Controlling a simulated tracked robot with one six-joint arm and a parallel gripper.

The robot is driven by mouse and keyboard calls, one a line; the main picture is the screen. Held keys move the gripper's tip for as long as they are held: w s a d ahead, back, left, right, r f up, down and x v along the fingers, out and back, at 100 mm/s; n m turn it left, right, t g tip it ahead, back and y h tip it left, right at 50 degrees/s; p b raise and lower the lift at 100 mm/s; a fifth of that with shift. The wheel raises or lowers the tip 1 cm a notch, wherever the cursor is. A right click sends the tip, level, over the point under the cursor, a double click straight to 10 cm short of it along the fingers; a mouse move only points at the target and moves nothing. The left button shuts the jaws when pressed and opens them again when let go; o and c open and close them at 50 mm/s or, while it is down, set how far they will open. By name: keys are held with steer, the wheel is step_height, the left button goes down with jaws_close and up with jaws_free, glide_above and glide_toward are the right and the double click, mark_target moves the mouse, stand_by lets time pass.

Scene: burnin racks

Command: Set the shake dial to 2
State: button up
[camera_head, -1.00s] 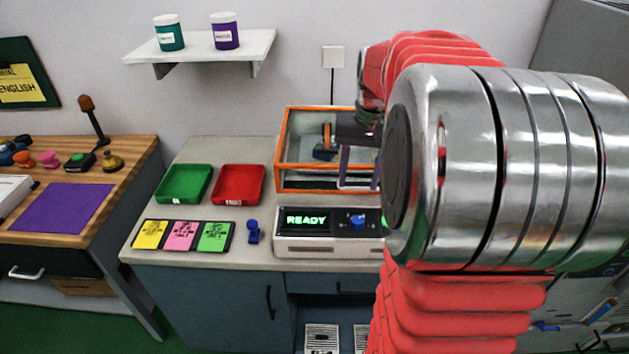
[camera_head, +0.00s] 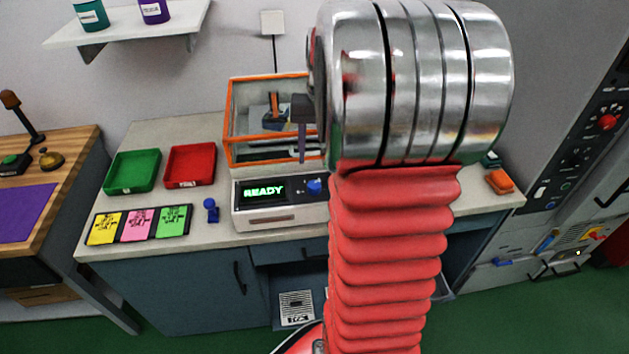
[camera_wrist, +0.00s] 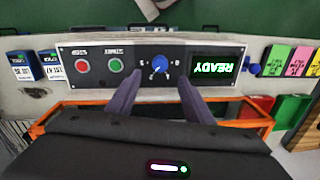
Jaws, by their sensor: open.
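The blue shake dial (camera_head: 314,187) sits on the front panel of the white machine (camera_head: 284,222), right of a lit display (camera_head: 264,191) reading READY. In the wrist view the panel is upside down; the dial (camera_wrist: 160,67) shows between my two fingers, with small marks around it too small to read. My gripper (camera_wrist: 157,82) is open and empty, its fingers pointing toward the dial and apparently apart from it. In the head view my gripper (camera_head: 302,140) is partly hidden behind my arm, above the machine, in front of the orange-framed box.
The orange-framed clear box (camera_head: 232,120) stands behind the panel. A red button (camera_wrist: 82,65) and green button (camera_wrist: 115,65) share the panel. Green (camera_head: 133,171) and red (camera_head: 190,165) trays, coloured cards and a small blue object (camera_head: 211,210) lie left on the counter.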

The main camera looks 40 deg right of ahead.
mark_target(314, 184)
steer(key=f, duration=0.9)
steer(key=shift+w+a+f, duration=0.25)
steer(key=shift+f, duration=0.1)
steer(key=shift+c, duration=0.5)
steer(key=c, duration=0.9)
